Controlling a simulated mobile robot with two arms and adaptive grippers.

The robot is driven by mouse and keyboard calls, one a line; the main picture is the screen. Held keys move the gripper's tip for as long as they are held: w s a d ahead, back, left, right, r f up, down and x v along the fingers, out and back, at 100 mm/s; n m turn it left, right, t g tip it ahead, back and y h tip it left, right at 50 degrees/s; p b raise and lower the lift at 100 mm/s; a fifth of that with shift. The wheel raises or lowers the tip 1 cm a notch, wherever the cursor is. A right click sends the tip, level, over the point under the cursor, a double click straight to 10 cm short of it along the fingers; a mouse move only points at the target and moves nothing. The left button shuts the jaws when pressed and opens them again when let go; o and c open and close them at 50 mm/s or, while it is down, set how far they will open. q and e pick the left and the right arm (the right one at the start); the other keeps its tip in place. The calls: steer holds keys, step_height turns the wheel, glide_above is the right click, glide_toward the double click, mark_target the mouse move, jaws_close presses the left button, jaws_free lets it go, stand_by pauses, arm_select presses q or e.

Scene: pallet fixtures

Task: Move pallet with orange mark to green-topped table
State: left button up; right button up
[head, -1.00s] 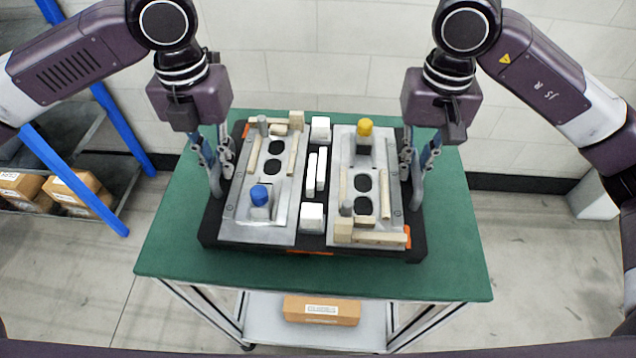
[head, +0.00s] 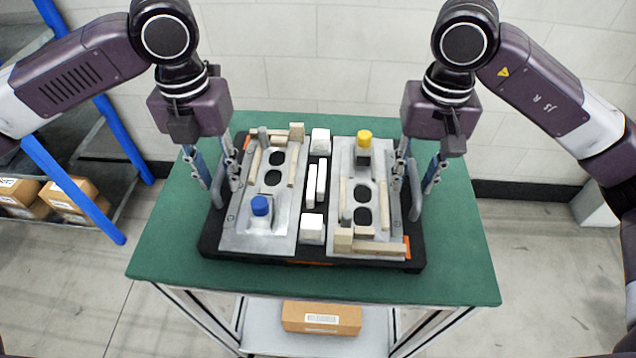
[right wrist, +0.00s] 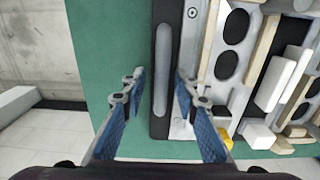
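The pallet is a black base (head: 318,258) with orange marks at its edges. It lies flat on the green-topped table (head: 165,262) and carries two grey fixture plates with blocks, a blue knob (head: 260,206) and a yellow knob (head: 364,138). My left gripper (head: 214,180) is open, its fingers apart on either side of the pallet's left handle. My right gripper (head: 417,182) is open around the right handle (head: 414,192). In the right wrist view the right gripper's fingers (right wrist: 158,88) stand apart, with the grey handle (right wrist: 163,70) between them.
A cardboard box (head: 322,317) lies on the table's lower shelf. A rack with blue posts (head: 72,188) and boxes stands at the left. Green surface is free in front of and beside the pallet. A white block (head: 596,200) stands by the wall at right.

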arm_select(q)
steer(key=shift+w, duration=0.1)
steer(key=shift+r, duration=0.2)
arm_select(e)
steer(key=shift+w, duration=0.1)
arm_select(q)
step_height(320, 180, up, 12)
steer(key=shift+f, duration=0.2)
arm_select(e)
step_height(320, 180, up, 12)
stand_by(0.4)
stand_by(0.4)
